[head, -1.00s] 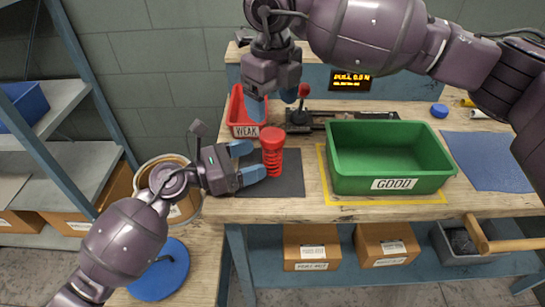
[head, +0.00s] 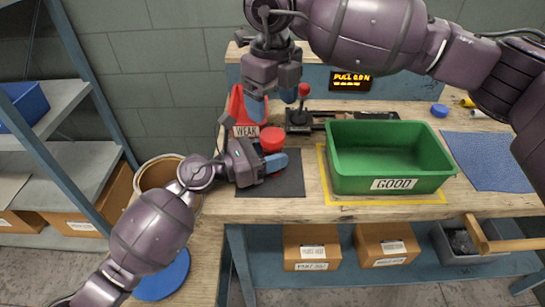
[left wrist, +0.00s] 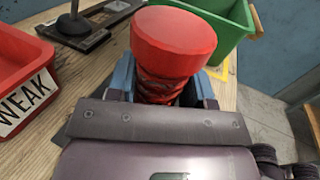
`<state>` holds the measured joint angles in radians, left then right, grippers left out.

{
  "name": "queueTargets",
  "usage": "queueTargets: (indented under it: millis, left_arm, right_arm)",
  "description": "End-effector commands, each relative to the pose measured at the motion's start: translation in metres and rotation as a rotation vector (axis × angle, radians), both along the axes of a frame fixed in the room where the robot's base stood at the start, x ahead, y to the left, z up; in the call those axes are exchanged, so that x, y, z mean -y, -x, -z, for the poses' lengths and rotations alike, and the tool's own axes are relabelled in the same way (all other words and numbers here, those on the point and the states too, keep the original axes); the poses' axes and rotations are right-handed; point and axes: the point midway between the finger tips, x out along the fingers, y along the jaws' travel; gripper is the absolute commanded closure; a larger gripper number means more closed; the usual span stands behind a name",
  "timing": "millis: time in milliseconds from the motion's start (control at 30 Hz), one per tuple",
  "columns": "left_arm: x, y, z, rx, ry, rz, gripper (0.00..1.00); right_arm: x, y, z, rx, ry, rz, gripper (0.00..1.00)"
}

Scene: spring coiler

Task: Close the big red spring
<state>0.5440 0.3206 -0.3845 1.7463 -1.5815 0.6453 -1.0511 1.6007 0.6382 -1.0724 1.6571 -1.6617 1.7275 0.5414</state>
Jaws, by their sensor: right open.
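The big red spring (head: 272,137) stands upright on the dark mat (head: 288,181), its round cap on top. In the left wrist view the spring (left wrist: 172,45) fills the middle, its coils between my two blue fingers. My left gripper (head: 270,160) is around it from the left, below the cap. The spring's lower part is hidden by the gripper in the head view. Whether the fingers press on the coils I cannot tell.
A red WEAK bin (head: 246,131) stands close behind the spring. A red-knobbed lever device (head: 303,115) is at the back. A green GOOD bin (head: 388,160) stands right on a yellow outline. A display (head: 350,81) is behind. Blue cloth (head: 490,160) lies far right.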

Motion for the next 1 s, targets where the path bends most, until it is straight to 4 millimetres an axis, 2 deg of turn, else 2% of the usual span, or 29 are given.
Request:
queueTargets:
  millis: [33, 300, 567, 1000]
  left_arm:
    - [-0.0002, 0.0001, 0.0000, 0.000, 0.000, 0.000, 0.61]
    - [-0.0002, 0.0001, 0.0001, 0.000, 0.000, 0.000, 1.00]
    - [-0.0003, 0.0001, 0.0001, 0.000, 0.000, 0.000, 1.00]
    - [-0.0003, 0.0001, 0.0002, 0.000, 0.000, 0.000, 1.00]
  right_arm:
    - [0.0000, 0.0000, 0.0000, 0.000, 0.000, 0.000, 0.26]
    - [0.0000, 0.0000, 0.0000, 0.000, 0.000, 0.000, 0.26]
    - [0.0000, 0.0000, -0.0001, 0.000, 0.000, -0.097, 0.26]
    - [0.0000, 0.0001, 0.0001, -0.001, 0.001, -0.690, 0.26]
